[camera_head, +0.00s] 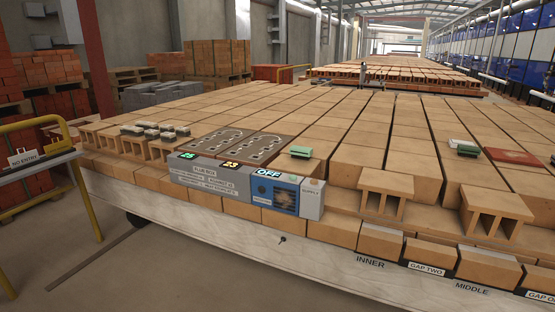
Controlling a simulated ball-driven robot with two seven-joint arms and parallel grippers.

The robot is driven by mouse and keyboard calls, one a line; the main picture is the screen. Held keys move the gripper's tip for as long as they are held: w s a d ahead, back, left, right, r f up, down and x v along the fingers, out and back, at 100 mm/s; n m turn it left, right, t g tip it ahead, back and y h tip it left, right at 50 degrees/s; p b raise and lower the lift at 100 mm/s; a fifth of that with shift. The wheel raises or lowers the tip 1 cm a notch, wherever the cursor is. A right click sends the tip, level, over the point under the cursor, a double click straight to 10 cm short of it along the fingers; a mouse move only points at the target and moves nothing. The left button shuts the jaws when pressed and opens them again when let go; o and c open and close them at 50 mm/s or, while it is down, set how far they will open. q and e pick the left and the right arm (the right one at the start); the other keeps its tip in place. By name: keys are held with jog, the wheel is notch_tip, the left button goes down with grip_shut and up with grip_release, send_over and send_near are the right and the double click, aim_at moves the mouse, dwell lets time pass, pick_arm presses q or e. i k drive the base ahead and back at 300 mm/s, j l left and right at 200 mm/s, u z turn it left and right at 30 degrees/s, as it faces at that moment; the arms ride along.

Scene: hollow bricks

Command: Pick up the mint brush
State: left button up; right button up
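A small mint-green block-shaped item (300,152) lies on the brick surface, just behind the box with the OFF display. Neither of my grippers shows in the head view.
A grey control box (205,175) with lit numbers stands at the front edge, with a blue OFF panel (276,193) beside it. Hollow bricks (386,194) stand up along the front. A reddish flat piece (515,157) lies at right. A yellow rail (85,190) stands at left.

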aim_at(297, 151)
jog(key=i+j, duration=0.1)
jog(key=i, duration=1.05)
jog(key=j+u, duration=0.05)
